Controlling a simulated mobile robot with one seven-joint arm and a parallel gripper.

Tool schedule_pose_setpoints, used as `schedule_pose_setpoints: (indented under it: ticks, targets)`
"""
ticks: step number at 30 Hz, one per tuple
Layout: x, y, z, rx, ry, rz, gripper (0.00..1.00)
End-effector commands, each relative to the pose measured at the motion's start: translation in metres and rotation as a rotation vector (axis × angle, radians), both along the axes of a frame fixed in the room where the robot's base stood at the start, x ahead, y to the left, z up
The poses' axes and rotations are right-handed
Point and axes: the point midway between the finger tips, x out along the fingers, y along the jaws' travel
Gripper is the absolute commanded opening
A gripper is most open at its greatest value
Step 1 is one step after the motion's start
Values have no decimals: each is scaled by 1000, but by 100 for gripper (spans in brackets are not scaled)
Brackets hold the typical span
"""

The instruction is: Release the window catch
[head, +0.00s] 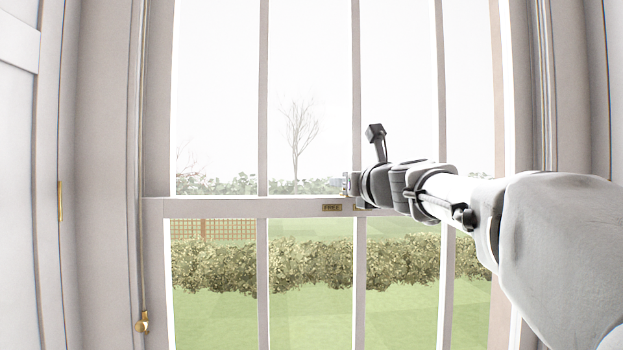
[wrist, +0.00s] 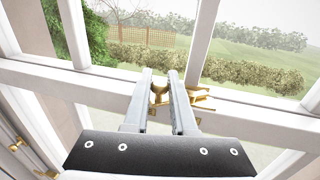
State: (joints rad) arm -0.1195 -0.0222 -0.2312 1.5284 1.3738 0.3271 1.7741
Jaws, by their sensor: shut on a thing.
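The window catch (wrist: 194,100) is a small brass fitting on the meeting rail of the sash window. In the wrist view part of it lies between my gripper's fingertips (wrist: 161,76), and a brass piece sticks out to the right of the right finger. My gripper is shut on the catch. In the head view my gripper (head: 352,186) reaches the meeting rail (head: 240,207) from the right, and my wrist hides most of the catch. A small brass plate reading "FREE" (head: 332,208) is on the rail just left of my gripper; a second plate is mostly hidden.
White glazing bars (head: 263,110) cross the panes above and below the rail. A sash cord with a brass weight (head: 142,322) hangs at the left. A hedge and lawn (head: 300,315) lie outside. The space left of my gripper along the rail is clear.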

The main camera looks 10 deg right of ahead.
Motion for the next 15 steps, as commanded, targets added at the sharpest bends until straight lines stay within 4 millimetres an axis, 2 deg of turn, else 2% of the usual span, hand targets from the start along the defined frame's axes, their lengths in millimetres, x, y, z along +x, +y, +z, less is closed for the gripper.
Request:
schedule_pose_setpoints:
  ticks: [15]
  targets:
    - [11, 6, 3, 1, -16, -274, 0]
